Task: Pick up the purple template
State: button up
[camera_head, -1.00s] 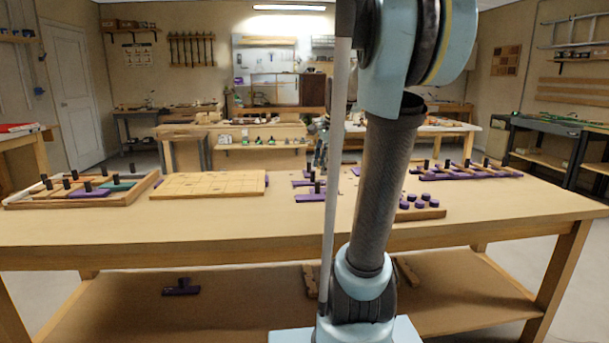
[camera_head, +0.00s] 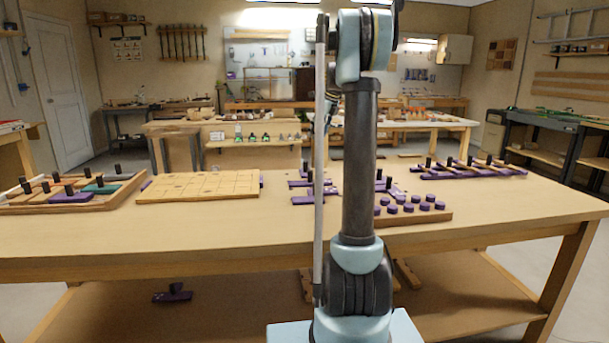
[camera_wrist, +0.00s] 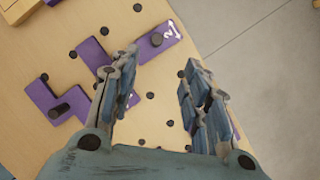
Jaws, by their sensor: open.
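Several flat purple pieces with black knobs are in view, and I cannot tell which one is the purple template. More purple shows behind the right finger. My gripper (camera_wrist: 160,70) is open and empty above the bench, its fingers spread over bare wood with black dots. In the head view, purple pieces (camera_head: 302,200) lie mid-bench, partly hidden by my arm.
The bench (camera_head: 240,228) also bears a tray (camera_head: 20,207) of coloured pieces at left, a pale board (camera_head: 200,187), a block with round purple pegs (camera_head: 425,216), and purple pieces (camera_head: 470,171) at the back right. A dark purple piece (camera_head: 172,296) is on the lower shelf.

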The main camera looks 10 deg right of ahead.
send_over(305, 163)
jog(key=d, duration=0.2)
notch_tip(305, 163, down, 10)
jog(key=shift+s+x, duration=0.15)
jog(key=shift+x, duration=1.3)
jog(key=shift+s+x, duration=0.15)
jog(key=shift+x, duration=1.3)
grip_shut()
